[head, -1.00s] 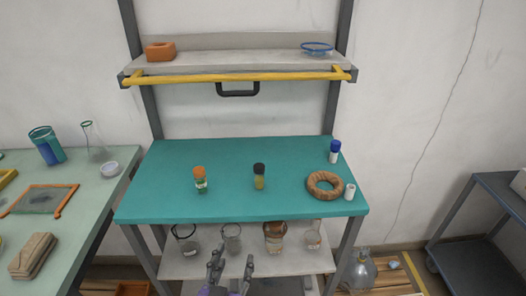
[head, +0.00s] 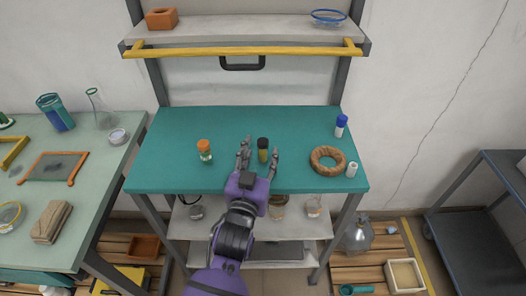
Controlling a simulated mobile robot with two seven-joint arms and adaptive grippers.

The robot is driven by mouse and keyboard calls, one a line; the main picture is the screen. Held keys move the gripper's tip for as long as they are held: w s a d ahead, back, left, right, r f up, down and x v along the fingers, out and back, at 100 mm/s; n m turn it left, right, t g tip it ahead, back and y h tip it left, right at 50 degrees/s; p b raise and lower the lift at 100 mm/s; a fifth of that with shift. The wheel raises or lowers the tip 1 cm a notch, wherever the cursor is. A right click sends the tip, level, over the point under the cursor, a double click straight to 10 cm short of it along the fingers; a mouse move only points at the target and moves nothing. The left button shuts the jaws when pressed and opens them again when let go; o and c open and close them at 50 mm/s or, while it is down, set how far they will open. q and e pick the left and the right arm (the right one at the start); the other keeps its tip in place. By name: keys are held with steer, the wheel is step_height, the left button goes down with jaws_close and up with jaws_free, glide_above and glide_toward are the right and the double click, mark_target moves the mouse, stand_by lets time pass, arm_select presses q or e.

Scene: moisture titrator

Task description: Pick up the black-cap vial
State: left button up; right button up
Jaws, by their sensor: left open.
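The black-cap vial (head: 263,150) stands upright on the teal bench top (head: 180,127), with a dark cap and a yellow-green body. My left gripper (head: 260,156) reaches over the bench from the front, purple and dark grey. Its fingers are open, one to the left and one to the right of the vial. The vial shows between the fingertips; I cannot tell whether either finger touches it. My right gripper is not in view.
An orange-cap vial (head: 205,151) stands left of my gripper. A brown ring (head: 327,160), a white vial (head: 351,170) and a blue-cap vial (head: 341,126) are at the right. A yellow bar (head: 240,52) fronts the shelf above. The back of the bench is clear.

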arm_select(q)
steer(key=shift+x, duration=1.4)
jaws_close()
steer(key=shift+r, duration=0.15)
